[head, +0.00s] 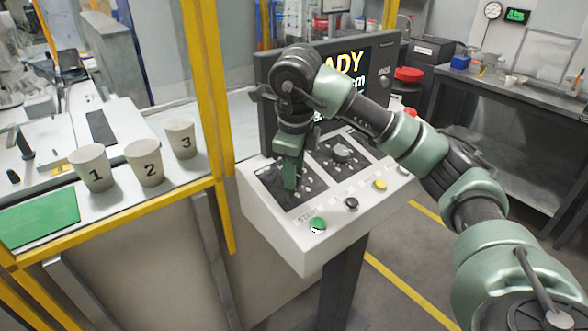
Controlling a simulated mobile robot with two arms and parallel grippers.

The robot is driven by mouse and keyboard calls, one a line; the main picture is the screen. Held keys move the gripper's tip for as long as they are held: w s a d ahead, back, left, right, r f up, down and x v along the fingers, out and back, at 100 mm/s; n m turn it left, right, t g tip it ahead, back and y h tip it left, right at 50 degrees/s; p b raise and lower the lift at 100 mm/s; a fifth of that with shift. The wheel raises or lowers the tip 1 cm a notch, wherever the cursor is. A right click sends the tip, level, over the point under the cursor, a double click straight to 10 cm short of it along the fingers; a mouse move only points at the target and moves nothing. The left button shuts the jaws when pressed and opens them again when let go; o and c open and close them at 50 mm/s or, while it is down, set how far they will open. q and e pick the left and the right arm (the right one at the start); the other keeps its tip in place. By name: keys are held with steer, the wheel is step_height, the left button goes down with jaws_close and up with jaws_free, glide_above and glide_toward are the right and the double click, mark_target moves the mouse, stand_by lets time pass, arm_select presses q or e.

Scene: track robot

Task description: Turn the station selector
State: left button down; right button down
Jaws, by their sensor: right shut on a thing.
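The white control console (262,218) stands in the middle on a dark post. Two black dial panels lie on its sloped top. My right gripper (289,186) points down onto the left dial panel (268,182) and is shut on a knob there, which I take for the station selector. The gripper hides the knob, so I cannot see which mark it points to. A second grey knob (341,153) sits on the right dial panel, apart from the gripper. My left gripper is not in view.
A screen (268,115) stands behind the console, partly covered by my right arm. A green button (318,225), a black knob (351,203) and a yellow button (380,185) line the console's front. Numbered cups (92,168) stand left behind a yellow frame (214,100).

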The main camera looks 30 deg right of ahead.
steer(key=shift+r+m, duration=0.1)
steer(key=shift+m, duration=0.3)
steer(key=c, duration=0.9)
jaws_free()
steer(key=p+v, duration=0.1)
steer(key=v, duration=0.6)
steer(key=shift+r, duration=0.35)
steer(key=shift+s, duration=0.1)
